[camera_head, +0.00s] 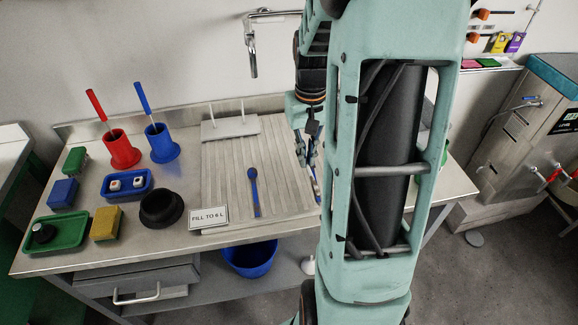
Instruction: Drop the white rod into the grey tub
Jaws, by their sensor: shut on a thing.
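My gripper (312,158) is at the right side of the ribbed draining board, partly hidden by my own arm. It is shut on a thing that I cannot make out. I cannot pick out a white rod. I see no clearly grey tub; my arm hides much of the bench's right part. A dark, round, wide-rimmed pot (162,207) stands left of the board.
The ribbed board (225,180) bears a blue spoon-like tool (254,190). Red (121,150) and blue (161,145) holders with rods stand at the back left. Trays and blocks crowd the left. A blue bucket (250,258) sits below. A tap (252,55) overhangs the board.

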